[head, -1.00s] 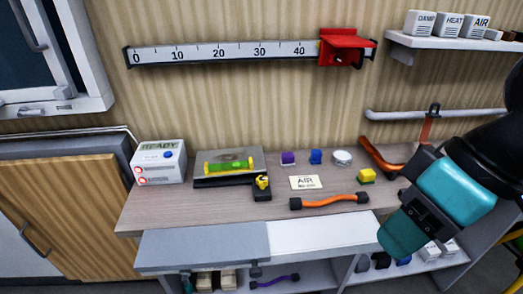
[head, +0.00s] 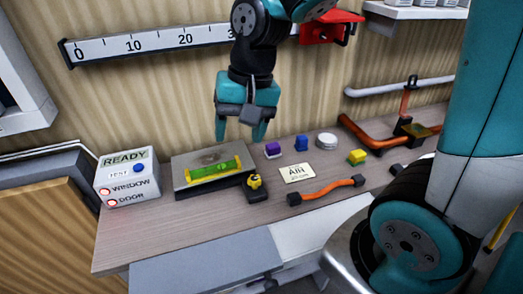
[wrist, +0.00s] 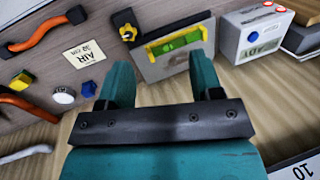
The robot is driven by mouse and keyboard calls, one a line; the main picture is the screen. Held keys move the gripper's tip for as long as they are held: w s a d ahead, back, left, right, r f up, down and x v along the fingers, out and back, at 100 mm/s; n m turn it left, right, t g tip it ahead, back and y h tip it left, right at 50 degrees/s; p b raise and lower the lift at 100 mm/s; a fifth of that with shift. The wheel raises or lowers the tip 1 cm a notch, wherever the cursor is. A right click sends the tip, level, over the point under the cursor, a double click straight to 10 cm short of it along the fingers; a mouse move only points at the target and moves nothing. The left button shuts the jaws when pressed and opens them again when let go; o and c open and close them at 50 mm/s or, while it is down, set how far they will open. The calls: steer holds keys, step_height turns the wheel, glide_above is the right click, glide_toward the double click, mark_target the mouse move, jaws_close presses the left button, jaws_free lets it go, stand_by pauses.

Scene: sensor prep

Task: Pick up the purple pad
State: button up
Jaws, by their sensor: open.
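The purple pad (head: 272,150) is a small block on the wooden worktop, with a dark lower part. It sits between the grey plate with the green level and the blue block (head: 301,142). My gripper (head: 240,132) is open and empty, fingers pointing down, above the back of the worktop and a little left of the purple pad in the head view. In the wrist view my gripper (wrist: 161,68) shows two spread teal fingers with nothing between them. I cannot make out the purple pad there; the left finger probably covers it.
A grey plate (head: 182,179) with a green level (head: 213,169), a yellow-and-black device (head: 254,184), an AIR card (head: 297,173), a white disc (head: 327,140), a yellow block (head: 357,157) and an orange hose (head: 328,188) lie nearby. The READY box (head: 128,178) stands left.

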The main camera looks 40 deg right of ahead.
steer(key=w+d+f+m+h, duration=0.1)
steer(key=w+d+f+m, duration=0.5)
steer(key=w+d+m, duration=0.25)
steer(key=m+h, duration=0.2)
steer(key=m, duration=0.5)
glide_above(273, 145)
steer(key=shift+g, duration=0.3)
step_height(273, 145, down, 5)
steer(key=shift+w+r+b, duration=0.1)
steer(key=shift+b, duration=0.3)
steer(key=shift+m, duration=0.45)
step_height(273, 145, down, 8)
steer(key=shift+r+p, duration=0.1)
steer(key=shift+p, duration=0.4)
steer(key=c, duration=0.9)
steer(key=shift+r, duration=0.1)
steer(key=shift+c, duration=0.2)
